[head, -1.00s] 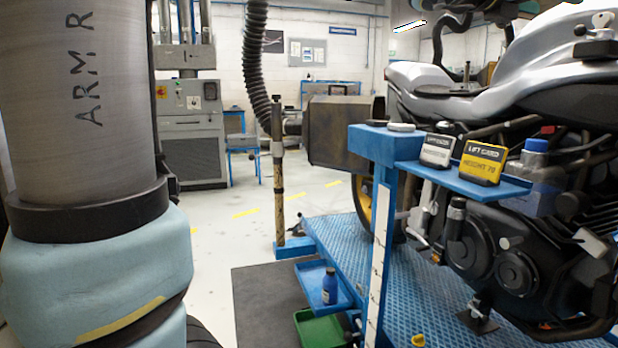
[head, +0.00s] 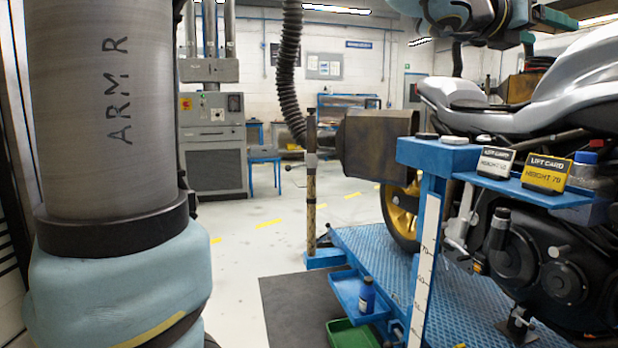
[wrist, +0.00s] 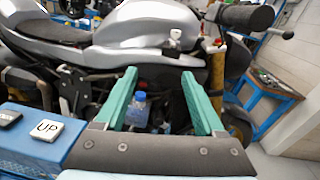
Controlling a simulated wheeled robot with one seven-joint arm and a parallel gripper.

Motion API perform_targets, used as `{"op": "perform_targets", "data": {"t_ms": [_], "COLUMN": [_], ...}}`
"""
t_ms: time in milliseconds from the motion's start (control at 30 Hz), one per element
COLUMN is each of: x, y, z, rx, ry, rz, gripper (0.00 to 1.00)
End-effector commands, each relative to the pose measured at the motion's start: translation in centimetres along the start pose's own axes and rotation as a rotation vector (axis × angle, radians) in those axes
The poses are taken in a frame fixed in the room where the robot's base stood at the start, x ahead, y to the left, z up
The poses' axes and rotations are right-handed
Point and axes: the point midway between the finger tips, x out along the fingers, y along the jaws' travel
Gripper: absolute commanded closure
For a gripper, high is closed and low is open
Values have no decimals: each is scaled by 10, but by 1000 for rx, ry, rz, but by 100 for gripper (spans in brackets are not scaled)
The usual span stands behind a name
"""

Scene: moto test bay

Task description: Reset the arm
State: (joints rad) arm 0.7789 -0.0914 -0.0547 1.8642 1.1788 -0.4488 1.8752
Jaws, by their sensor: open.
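My gripper (wrist: 159,76) is open and empty in the wrist view, its two green fingers apart in front of the silver motorcycle (wrist: 145,45). Part of my teal arm shows in the head view (head: 475,22), raised at the top right above the motorcycle (head: 590,75). The fingertips cannot be made out in the head view. A blue-capped bottle (wrist: 138,108) shows between the fingers in the wrist view, farther back, not held. A white UP button (wrist: 47,130) sits on the blue post at the left of the wrist view, with a black button (wrist: 9,118) beside it.
The blue post (head: 432,155) has a shelf with a white card (head: 495,163) and a yellow lift card (head: 546,174). A blue bottle (head: 367,295) stands on a low tray above a green bin (head: 350,335). Open floor (head: 245,230) lies left of the blue platform.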

Motion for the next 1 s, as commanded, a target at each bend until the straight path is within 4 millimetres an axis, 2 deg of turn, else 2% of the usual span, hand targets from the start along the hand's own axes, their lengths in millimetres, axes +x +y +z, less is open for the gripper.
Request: {"op": "perform_targets", "data": {"t_ms": [167,367,567,667,700,800,867,900,1000], "x": [-5,-19,-50,-83,-100,-144,-173,-194,-247], "y": [31,81,149,193,210,243,258,266,275], "z": [-15,-46,-95,-137,-155,-203,-233,-253,-302], "rx": [-142,-385,-748,-1016,-1134,-1422,-1590,-1703,-1971], "ry": [14,25,6,-39,-68,-163,-239,-298,-481], "rz": [81,222,441,615,692,887,1006,1087,1294], "gripper": [29,29,29,29,29,29,29,29,29]}}
